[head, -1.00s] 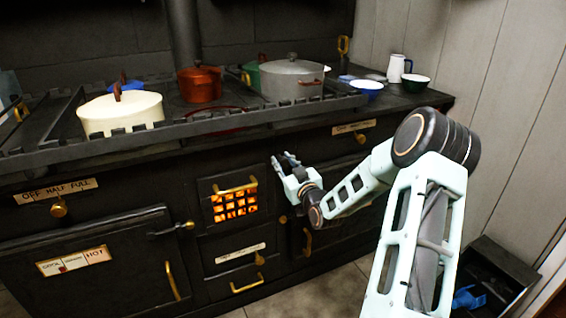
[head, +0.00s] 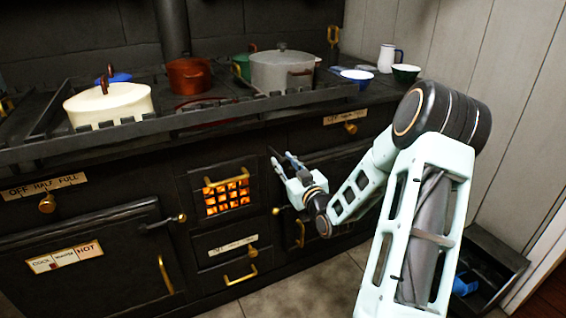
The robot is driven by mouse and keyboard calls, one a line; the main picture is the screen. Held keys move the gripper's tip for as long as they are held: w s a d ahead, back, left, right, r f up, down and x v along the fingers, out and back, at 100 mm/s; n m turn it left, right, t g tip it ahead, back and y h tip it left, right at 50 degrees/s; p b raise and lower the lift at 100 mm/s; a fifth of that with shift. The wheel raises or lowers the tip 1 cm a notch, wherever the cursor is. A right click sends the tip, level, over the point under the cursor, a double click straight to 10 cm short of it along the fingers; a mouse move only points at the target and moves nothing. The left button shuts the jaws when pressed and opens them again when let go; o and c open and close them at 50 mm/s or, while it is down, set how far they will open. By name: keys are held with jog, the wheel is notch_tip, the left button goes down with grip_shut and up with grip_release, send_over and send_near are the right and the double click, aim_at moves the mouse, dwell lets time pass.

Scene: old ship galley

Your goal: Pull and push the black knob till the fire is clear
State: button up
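The black stove (head: 110,180) fills the left and middle of the head view. The fire (head: 226,198) glows orange behind a barred grate under a brass handle. No plainly black knob can be made out. Brass knobs show at the "OFF HALF FULL" plate (head: 47,203), at the upper right plate (head: 351,128), and on a labelled slide (head: 253,252) below the fire. A dark lever (head: 160,223) with a brass tip is left of the fire. My gripper (head: 281,159) is open and empty, in front of the stove, up and right of the fire.
Pots, including a cream one (head: 108,104), a red one (head: 188,76) and a grey one (head: 283,70), stand on the stovetop behind a raised rail (head: 190,123). Bowls and a white jug (head: 387,58) are at the right. A dark open box (head: 490,262) sits on the floor.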

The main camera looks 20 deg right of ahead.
jog(key=o, duration=0.4)
jog(key=shift+c, duration=0.2)
jog(key=s, duration=1.2)
